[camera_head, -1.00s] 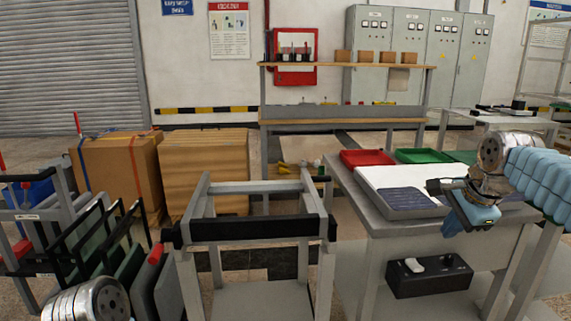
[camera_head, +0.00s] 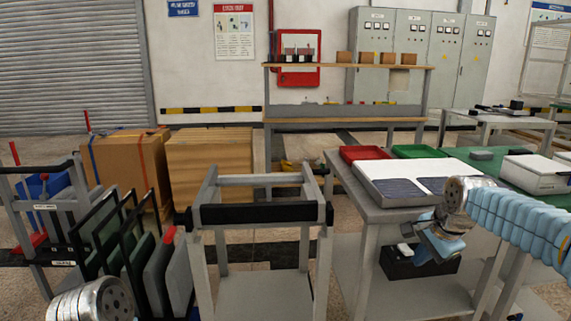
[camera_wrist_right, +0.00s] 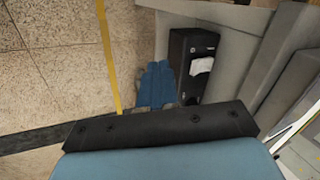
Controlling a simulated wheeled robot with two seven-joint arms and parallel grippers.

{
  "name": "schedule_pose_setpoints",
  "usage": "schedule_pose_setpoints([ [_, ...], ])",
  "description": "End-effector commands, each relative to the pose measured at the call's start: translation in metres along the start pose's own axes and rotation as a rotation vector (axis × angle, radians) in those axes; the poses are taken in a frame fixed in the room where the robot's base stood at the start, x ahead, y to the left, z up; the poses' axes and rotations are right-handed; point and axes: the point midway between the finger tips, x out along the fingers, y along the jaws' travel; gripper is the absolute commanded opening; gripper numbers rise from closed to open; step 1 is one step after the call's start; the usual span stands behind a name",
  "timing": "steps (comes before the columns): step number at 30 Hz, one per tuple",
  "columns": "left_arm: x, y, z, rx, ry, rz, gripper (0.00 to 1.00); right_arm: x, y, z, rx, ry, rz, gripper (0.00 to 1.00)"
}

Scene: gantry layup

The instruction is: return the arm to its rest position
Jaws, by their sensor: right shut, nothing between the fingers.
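My right arm, in a light-blue ribbed sleeve, comes in from the right in the head view. Its gripper (camera_head: 428,244) is shut and empty. It hangs in front of the work table (camera_head: 372,212), below the tabletop, and overlaps the black box (camera_head: 400,266) in the picture. In the right wrist view a dark bar and a blue surface of my own fill the bottom, and the black box (camera_wrist_right: 190,62) shows beyond. Of my left arm only the silver wrist end shows at the lower left of the head view; its gripper is out of sight.
On the table lie a red tray (camera_head: 364,153), a green tray (camera_head: 416,151) and a tray with dark panels (camera_head: 378,190). A grey frame stand (camera_head: 258,213) stands left of it. A rack of panels (camera_head: 140,255) is near my left wrist. A blue glove-like shape (camera_wrist_right: 155,84) lies beside the box.

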Motion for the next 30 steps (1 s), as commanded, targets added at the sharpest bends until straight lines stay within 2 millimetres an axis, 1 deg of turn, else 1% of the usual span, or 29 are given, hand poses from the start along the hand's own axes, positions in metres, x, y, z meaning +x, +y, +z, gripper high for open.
schedule_pose_setpoints([
  [1,0.0,0.0,0.0,0.0,0.0,0.0,0.43,0.02,0.002,0.007,-0.035,-0.016,0.011,0.0],
  [2,0.0,0.0,0.0,0.0,0.0,0.0,0.43,0.03,0.003,0.011,-0.058,-0.025,0.012,0.0],
  [3,0.0,0.0,0.0,0.0,0.0,0.0,0.43,0.047,0.005,0.017,-0.091,-0.039,0.016,0.0],
  [5,0.0,0.0,0.0,0.0,0.0,0.0,0.43,0.072,0.01,0.028,-0.145,-0.061,0.021,0.0],
  [6,0.0,0.0,0.0,0.0,0.0,0.0,0.43,0.091,0.014,0.036,-0.184,-0.076,0.024,0.0],
  [8,0.0,0.0,0.0,0.0,0.0,0.0,0.43,0.123,0.024,0.051,-0.25,-0.107,0.029,0.0],
  [9,0.0,0.0,0.0,0.0,0.0,0.0,0.43,0.147,0.034,0.063,-0.3,-0.131,0.032,0.0],
  [10,0.0,0.0,0.0,0.0,0.0,0.0,0.43,0.166,0.043,0.074,-0.34,-0.15,0.034,0.0],
  [11,0.0,0.0,0.0,0.0,0.0,0.0,0.43,0.186,0.054,0.086,-0.383,-0.172,0.035,0.0],
  [12,0.0,0.0,0.0,0.0,0.0,0.0,0.43,0.212,0.071,0.103,-0.442,-0.202,0.036,0.0],
  [14,0.0,0.0,0.0,0.0,0.0,0.0,0.43,0.247,0.101,0.131,-0.529,-0.246,0.034,0.0],
  [15,0.0,0.0,0.0,0.0,0.0,0.0,0.43,0.268,0.123,0.149,-0.585,-0.274,0.031,0.0],
  [17,0.0,0.0,0.0,0.0,0.0,0.0,0.43,0.293,0.159,0.177,-0.668,-0.315,0.026,0.0],
  [18,0.0,0.0,0.0,0.0,0.0,0.0,0.43,0.305,0.183,0.196,-0.721,-0.339,0.022,0.0],
  [20,0.0,0.0,0.0,0.0,0.0,0.0,0.43,0.319,0.219,0.22,-0.793,-0.37,0.016,0.0],
  [21,0.0,0.0,0.0,0.0,0.0,0.0,0.43,0.323,0.242,0.235,-0.837,-0.389,0.013,0.0],
  [24,0.0,0.0,0.0,0.0,0.0,0.0,0.43,0.327,0.286,0.262,-0.93,-0.42,0.006,0.0],
  [27,0.0,0.0,0.0,0.0,0.0,0.0,0.43,0.325,0.313,0.277,-0.989,-0.436,0.002,0.0],
  [30,0.0,0.0,0.0,0.0,0.0,0.0,0.43,0.324,0.324,0.283,-1.017,-0.44,-0.001,0.0],
])
